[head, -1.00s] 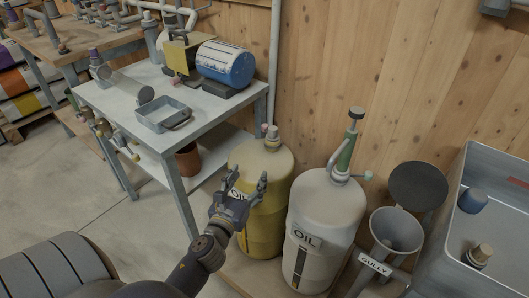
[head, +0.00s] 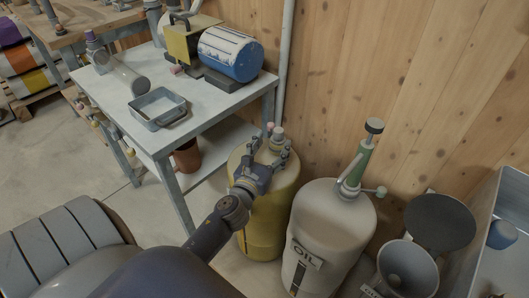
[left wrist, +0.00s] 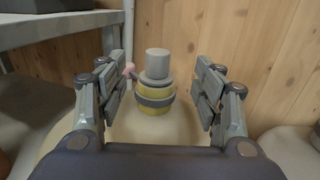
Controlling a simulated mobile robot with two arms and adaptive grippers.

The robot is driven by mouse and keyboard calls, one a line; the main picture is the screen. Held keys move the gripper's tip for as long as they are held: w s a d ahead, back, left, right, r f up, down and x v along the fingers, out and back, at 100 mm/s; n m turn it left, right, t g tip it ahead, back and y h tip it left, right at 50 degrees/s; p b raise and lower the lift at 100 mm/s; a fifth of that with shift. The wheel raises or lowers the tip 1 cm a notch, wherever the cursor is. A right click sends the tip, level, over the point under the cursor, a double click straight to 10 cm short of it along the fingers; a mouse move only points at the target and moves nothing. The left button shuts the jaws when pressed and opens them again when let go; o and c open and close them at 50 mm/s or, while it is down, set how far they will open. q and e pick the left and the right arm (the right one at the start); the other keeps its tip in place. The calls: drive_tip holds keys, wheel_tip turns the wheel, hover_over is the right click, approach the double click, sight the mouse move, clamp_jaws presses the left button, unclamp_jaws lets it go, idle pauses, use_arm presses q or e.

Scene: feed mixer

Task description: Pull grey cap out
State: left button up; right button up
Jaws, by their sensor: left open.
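The grey cap (head: 277,133) sits on the neck on top of the yellow drum (head: 262,225). In the left wrist view the grey cap (left wrist: 157,62) stands upright in the middle, above a yellow neck with a grey collar (left wrist: 155,95). My left gripper (head: 269,153) is open above the drum's near top. In the left wrist view its fingers (left wrist: 160,88) stand apart on either side, with the cap between them in the picture and a gap on both sides. No contact with the cap shows. My right gripper is not in view.
A small pink knob (left wrist: 129,69) juts out left of the neck, near the left finger. A white oil drum (head: 330,225) with a green pump (head: 355,165) stands to the right. A metal table (head: 115,90) is on the left; the wooden wall (head: 370,70) is behind.

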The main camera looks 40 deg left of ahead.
sight(276, 136)
use_arm(q)
drive_tip(key=x, duration=0.5)
drive_tip(key=shift+s+a, duration=0.15)
drive_tip(key=shift+a, duration=0.15)
drive_tip(key=shift+w+a, duration=0.1)
drive_tip(key=shift+w, duration=0.4)
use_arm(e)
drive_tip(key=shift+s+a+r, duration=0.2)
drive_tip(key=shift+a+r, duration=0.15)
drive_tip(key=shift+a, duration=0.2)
use_arm(q)
drive_tip(key=c, duration=1.3)
drive_tip(key=shift+o, duration=0.2)
drive_tip(key=shift+r, duration=0.3)
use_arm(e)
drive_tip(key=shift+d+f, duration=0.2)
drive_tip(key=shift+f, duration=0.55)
use_arm(q)
drive_tip(key=shift+r+p, duration=0.1)
drive_tip(key=shift+p, duration=0.2)
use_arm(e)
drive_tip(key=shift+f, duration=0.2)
